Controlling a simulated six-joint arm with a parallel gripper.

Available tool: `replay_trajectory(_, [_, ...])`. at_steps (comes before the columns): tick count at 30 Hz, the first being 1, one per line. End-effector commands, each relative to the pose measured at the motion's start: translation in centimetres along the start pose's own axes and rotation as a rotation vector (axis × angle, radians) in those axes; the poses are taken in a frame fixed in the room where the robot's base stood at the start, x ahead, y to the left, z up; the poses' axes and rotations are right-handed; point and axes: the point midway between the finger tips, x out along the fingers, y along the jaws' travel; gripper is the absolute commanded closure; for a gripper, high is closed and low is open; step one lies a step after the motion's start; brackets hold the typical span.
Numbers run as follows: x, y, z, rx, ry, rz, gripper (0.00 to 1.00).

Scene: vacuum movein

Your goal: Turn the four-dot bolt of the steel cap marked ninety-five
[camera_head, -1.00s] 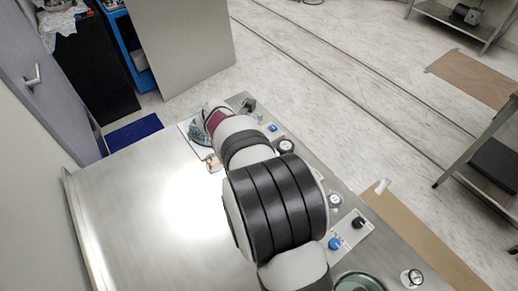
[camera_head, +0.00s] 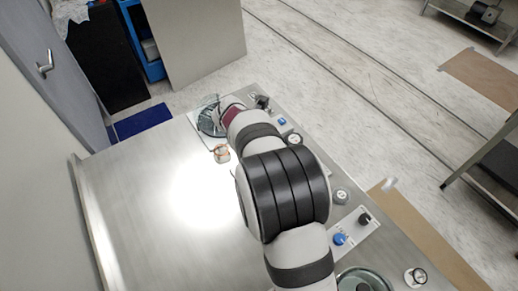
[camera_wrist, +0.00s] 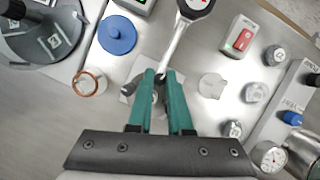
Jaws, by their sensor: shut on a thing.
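My gripper's green fingers (camera_wrist: 159,75) are closed around a silver rod-like handle (camera_wrist: 176,48) in the wrist view. A grey steel disc (camera_wrist: 78,68) with dark upright posts and white number labels (camera_wrist: 58,43) lies at the upper left, apart from the fingers. Its numbers and any bolt dots are too small to read. In the head view, a round grey disc (camera_head: 208,122) shows at the bench's far end, beside my wrist. My gripper is hidden there behind my arm.
A blue round lid (camera_wrist: 117,34) and a copper-rimmed cup (camera_wrist: 90,82) sit left of the handle. A red switch box (camera_wrist: 240,37), several silver knobs and a dial gauge (camera_wrist: 269,156) line the right. The bench top (camera_head: 140,200) is largely clear on the left.

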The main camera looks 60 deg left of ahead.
Motion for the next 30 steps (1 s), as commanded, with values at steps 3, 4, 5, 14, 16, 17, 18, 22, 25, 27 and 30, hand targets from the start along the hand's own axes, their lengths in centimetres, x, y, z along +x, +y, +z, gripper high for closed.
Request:
replay_trajectory(3, [-0.01,0.04,-0.02,0.017,0.001,-0.007,1.0])
replay_trajectory(4, [0.0,0.04,-0.03,0.024,0.001,-0.01,1.0])
replay_trajectory(5, [0.01,0.04,-0.04,0.033,0.001,-0.014,1.0])
replay_trajectory(14, [0.02,0.24,-0.06,0.217,0.001,-0.09,1.0])
replay_trajectory(16, [0.06,0.29,-0.06,0.278,0.002,-0.115,1.0])
replay_trajectory(17, [0.04,0.31,-0.04,0.305,0.002,-0.126,1.0])
replay_trajectory(18, [0.05,0.33,-0.03,0.341,0.002,-0.141,1.0])
replay_trajectory(22, [0.1,0.38,-0.02,0.455,0.002,-0.189,1.0])
replay_trajectory(25, [0.11,0.44,0.02,0.543,0.002,-0.225,1.0])
replay_trajectory(27, [0.14,0.45,0.02,0.603,0.002,-0.25,1.0])
replay_trajectory(30, [0.13,0.51,0.05,0.687,0.003,-0.284,1.0])
